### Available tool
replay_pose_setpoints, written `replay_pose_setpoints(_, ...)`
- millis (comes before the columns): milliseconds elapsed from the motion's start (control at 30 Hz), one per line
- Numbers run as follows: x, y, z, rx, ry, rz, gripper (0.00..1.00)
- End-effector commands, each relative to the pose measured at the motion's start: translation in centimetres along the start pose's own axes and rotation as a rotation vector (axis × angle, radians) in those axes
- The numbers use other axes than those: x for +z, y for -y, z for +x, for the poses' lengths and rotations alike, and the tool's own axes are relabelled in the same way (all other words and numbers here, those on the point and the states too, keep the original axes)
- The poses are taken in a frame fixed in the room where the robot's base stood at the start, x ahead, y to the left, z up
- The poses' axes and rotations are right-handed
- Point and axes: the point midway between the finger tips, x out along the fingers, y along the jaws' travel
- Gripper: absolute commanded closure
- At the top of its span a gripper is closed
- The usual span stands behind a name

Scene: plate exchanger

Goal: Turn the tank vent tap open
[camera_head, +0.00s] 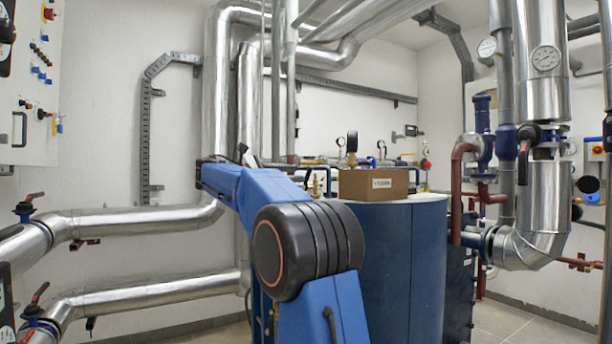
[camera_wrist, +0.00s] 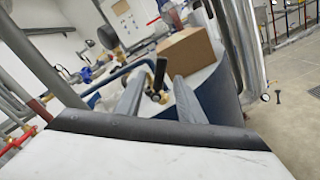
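In the wrist view, a small brass tap (camera_wrist: 155,97) with a black lever handle (camera_wrist: 160,72) stands beside the white top of the blue tank (camera_wrist: 225,92); it looks like the tank vent tap. My gripper (camera_wrist: 160,78) is open, with its two grey fingers apart on either side of the handle. I cannot tell whether either finger touches it. In the head view, the blue tank (camera_head: 395,275) stands right of my arm. My gripper is not clearly visible there, and the tap cannot be made out with certainty behind my arm.
A cardboard box (camera_head: 374,184) sits on the tank top, close to the tap in the wrist view (camera_wrist: 184,50). Blue pipes (camera_wrist: 115,80) run left of the tap. Insulated silver pipes (camera_head: 140,222) cross at left. Open floor (camera_wrist: 295,75) shows right of the tank.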

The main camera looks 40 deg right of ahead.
Motion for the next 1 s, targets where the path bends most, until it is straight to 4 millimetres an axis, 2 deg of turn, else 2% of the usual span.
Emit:
replay_pose_setpoints(100,-0.1,-0.1,-2.5,0.003,-0.002,-0.001,0.65)
replay_pose_setpoints(333,-0.1,0.0,-5.9,0.002,-0.002,0.0,0.65)
replay_pose_setpoints(500,0.0,0.0,-7.0,0.0,0.0,0.0,0.65)
replay_pose_setpoints(800,0.0,0.0,-7.2,0.0,0.0,0.0,0.65)
replay_pose_setpoints(833,0.0,0.0,-7.2,0.0,0.0,0.0,0.7)
replay_pose_setpoints(967,-0.1,0.6,-7.2,-0.001,-0.019,0.004,1.0)
replay_pose_setpoints(1000,-0.1,1.0,-7.1,-0.002,-0.038,0.009,1.0)
